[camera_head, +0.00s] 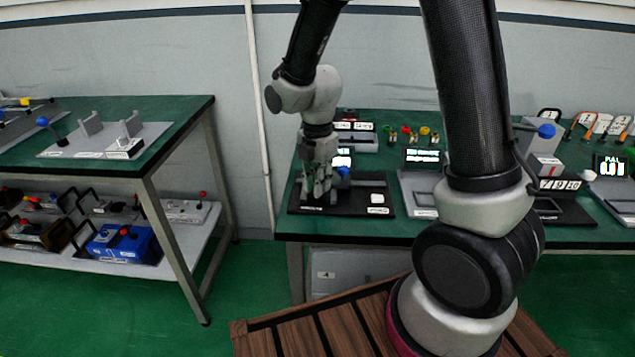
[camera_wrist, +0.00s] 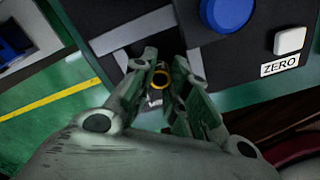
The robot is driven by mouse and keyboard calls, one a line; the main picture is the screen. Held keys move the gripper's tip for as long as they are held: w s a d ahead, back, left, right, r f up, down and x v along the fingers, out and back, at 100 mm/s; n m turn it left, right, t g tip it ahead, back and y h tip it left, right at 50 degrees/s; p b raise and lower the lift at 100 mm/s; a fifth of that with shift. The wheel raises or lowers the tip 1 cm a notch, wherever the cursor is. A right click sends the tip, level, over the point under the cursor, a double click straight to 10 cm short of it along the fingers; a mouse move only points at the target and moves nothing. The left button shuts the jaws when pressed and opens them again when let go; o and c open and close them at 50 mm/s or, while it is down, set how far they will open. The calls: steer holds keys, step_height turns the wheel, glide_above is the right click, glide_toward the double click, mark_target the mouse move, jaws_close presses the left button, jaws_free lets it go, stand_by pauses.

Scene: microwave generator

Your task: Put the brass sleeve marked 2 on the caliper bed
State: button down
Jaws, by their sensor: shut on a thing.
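My gripper (camera_head: 318,192) is low over the left part of a black device base (camera_head: 350,208) on the right-hand bench. In the wrist view my gripper (camera_wrist: 162,70) is shut on a brass sleeve (camera_wrist: 160,82), seen as a yellow ring with a dark bore between the fingertips. Its mark is not visible. The black device, which looks like the caliper, has a blue knob (camera_wrist: 228,12) and a white button (camera_wrist: 290,40) labelled ZERO. A pale metal strip (camera_wrist: 130,28) lies beside the fingers. I cannot tell whether the sleeve touches the bed.
A display device (camera_head: 423,160) stands just right of the caliper. Small coloured parts (camera_head: 405,131) stand behind it. A grey box (camera_head: 355,137) with labels is behind my gripper. A separate bench (camera_head: 180,115) with fixtures is at left, with a gap between.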

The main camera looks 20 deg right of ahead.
steer(key=shift+s+f, duration=0.1)
steer(key=shift+f, duration=0.1)
steer(key=c, duration=1.4)
jaws_free()
steer(key=shift+f, duration=0.15)
step_height(320, 180, up, 12)
steer(key=s+d+r+m+t, duration=0.1)
steer(key=s+d+r+m, duration=0.2)
steer(key=s+d+m, duration=0.2)
steer(key=s+d+r+m+t, duration=0.1)
steer(key=s+d+r+m, duration=0.3)
steer(key=s+m, duration=0.3)
steer(key=s+d+r+m+t, duration=0.2)
steer(key=s+d+m, duration=0.4)
steer(key=m, duration=0.6)
steer(key=shift+v, duration=0.9)
